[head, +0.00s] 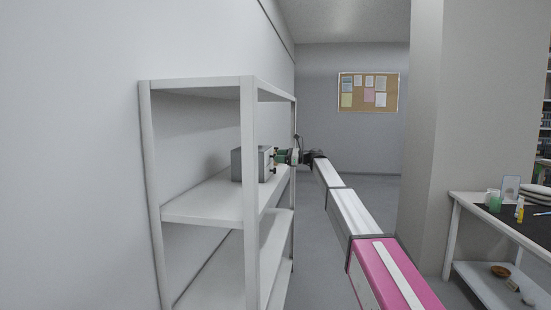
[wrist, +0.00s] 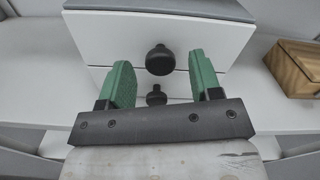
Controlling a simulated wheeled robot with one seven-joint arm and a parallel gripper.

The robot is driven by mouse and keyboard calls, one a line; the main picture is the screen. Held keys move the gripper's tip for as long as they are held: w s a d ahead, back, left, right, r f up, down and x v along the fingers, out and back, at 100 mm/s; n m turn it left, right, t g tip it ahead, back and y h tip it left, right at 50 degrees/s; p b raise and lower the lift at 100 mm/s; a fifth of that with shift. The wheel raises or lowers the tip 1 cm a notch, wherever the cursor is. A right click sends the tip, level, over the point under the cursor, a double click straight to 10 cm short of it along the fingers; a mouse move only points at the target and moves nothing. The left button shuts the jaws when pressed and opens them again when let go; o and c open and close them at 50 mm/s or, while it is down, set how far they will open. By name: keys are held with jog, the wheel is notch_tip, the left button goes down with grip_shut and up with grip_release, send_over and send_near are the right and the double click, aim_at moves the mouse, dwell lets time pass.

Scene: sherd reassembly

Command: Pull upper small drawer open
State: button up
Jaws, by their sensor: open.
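A small grey drawer box (head: 244,164) with white drawer fronts sits on the middle shelf of a white rack. In the wrist view its upper drawer front (wrist: 205,42) carries a round black knob (wrist: 159,60), and a lower knob (wrist: 156,94) shows below it. The upper drawer looks closed. My gripper (wrist: 159,80) is open, its green fingers on either side of the upper knob and apart from it in the picture. How deep the fingers reach around the knob I cannot tell. In the head view my gripper (head: 285,156) is at the box's front.
The white shelf rack (head: 247,160) has a post close to the box and a board above it. A wooden box (wrist: 296,68) lies to the right on the same shelf. A table (head: 456,197) with small items stands at far right.

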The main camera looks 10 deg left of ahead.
jog(key=shift+a, duration=1.15)
grip_shut()
jog(key=d, duration=1)
jog(key=shift+d, duration=0.3)
grip_release()
jog(key=shift+d, duration=0.15)
jog(key=d, duration=1)
jog(key=shift+d, duration=0.3)
